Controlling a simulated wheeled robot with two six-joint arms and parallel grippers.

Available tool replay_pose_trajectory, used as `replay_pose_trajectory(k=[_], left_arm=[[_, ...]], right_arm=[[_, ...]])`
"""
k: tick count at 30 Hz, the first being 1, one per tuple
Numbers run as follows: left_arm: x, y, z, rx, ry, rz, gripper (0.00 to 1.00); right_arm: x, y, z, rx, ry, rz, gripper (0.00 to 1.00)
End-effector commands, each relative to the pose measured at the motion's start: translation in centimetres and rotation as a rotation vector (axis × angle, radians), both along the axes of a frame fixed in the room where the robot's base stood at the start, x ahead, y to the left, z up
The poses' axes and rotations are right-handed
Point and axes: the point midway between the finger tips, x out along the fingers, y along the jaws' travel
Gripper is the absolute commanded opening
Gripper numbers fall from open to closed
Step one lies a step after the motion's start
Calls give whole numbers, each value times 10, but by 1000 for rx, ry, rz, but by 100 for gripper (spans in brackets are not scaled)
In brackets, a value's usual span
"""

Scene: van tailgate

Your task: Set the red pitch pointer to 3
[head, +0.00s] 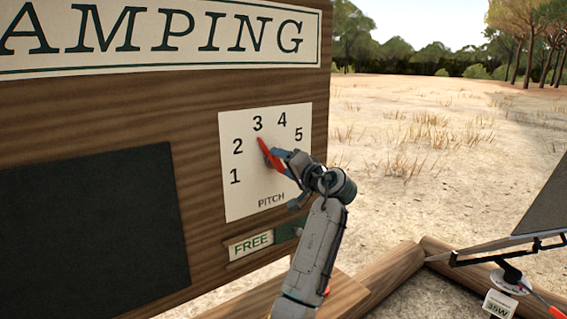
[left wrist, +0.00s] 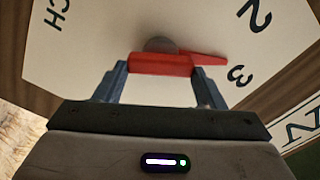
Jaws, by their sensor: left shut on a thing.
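The red pitch pointer (head: 264,147) is mounted on a white dial plate (head: 240,205) marked 1 to 5 over the word PITCH. Its tip lies close to the 3 (head: 257,123), leaning slightly to the side of the 2 (head: 238,146). My left gripper (head: 283,163) is shut on the pointer and hides part of it in the head view. In the left wrist view the red pointer (left wrist: 160,64) lies across between the two fingers (left wrist: 160,78), in front of a grey hub (left wrist: 160,44). The right gripper is not in view.
The wooden board (head: 205,120) carries a CAMPING-style sign (head: 170,62) above, a dark panel (head: 90,230) at left and a FREE slider (head: 250,244) below. Wooden beams (head: 390,270) and a tilted dark panel on a stand (head: 545,205) are at lower right.

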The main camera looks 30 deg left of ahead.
Motion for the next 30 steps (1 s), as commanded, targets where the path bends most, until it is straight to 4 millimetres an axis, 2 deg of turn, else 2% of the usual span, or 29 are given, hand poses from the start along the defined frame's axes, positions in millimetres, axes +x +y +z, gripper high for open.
replay_pose_trajectory(k=[10, 26, 27, 30], left_arm=[[0, 0, 0, 54, 127, 1, 23], [0, 0, 0, 63, 148, 1, 23], [0, 0, 0, 64, 148, 0, 67], [0, 0, 0, 63, 148, 1, 85]], right_arm=[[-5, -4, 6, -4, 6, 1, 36], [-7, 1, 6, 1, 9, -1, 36], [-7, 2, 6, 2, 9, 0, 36], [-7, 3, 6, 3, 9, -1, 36]])
